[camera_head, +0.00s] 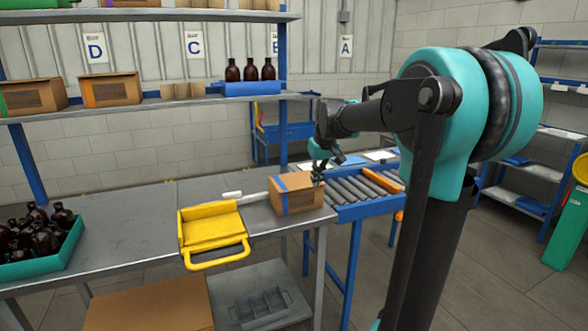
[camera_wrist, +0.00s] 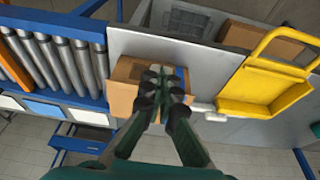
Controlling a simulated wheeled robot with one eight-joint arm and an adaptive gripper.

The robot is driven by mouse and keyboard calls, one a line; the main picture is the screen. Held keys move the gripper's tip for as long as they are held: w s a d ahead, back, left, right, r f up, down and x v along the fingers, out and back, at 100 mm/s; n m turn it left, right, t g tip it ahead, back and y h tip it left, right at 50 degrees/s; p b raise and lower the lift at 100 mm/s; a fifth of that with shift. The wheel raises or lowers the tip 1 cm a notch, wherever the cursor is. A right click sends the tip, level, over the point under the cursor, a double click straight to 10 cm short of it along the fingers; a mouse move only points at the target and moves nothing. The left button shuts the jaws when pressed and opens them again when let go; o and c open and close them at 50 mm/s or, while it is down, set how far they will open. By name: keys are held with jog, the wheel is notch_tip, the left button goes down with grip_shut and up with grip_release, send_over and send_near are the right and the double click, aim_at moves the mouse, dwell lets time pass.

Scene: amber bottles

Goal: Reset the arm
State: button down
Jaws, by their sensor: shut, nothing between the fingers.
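My gripper (camera_head: 318,172) is at the right end of the grey workbench, just above and beside a cardboard box (camera_head: 292,196) with blue tape. In the wrist view my gripper (camera_wrist: 165,80) is shut and empty, its fingers together over the box (camera_wrist: 124,92). I cannot tell whether the fingertips touch the box. My arm (camera_head: 440,110) reaches in from the right, bent high with its forearm pointing left. The fingertips hide part of the box.
A yellow tray with a handle (camera_head: 212,228) lies left of the box. A roller conveyor (camera_head: 352,190) adjoins the bench on the right. A teal crate (camera_head: 62,262) of amber bottles stands far left. A shelf (camera_head: 140,107) with boxes and three bottles (camera_head: 250,70) is behind.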

jog(key=s+d+f+m, duration=0.1)
jog(key=s+d+f, duration=0.1)
jog(key=s+f, duration=0.9)
jog(key=s+d+f+m+t+h, duration=0.1)
jog(key=s+d+f+m, duration=0.1)
jog(key=s+f, duration=0.9)
jog(key=s, duration=0.5)
jog(key=shift+s+f, duration=0.15)
jog(key=shift+s, duration=0.2)
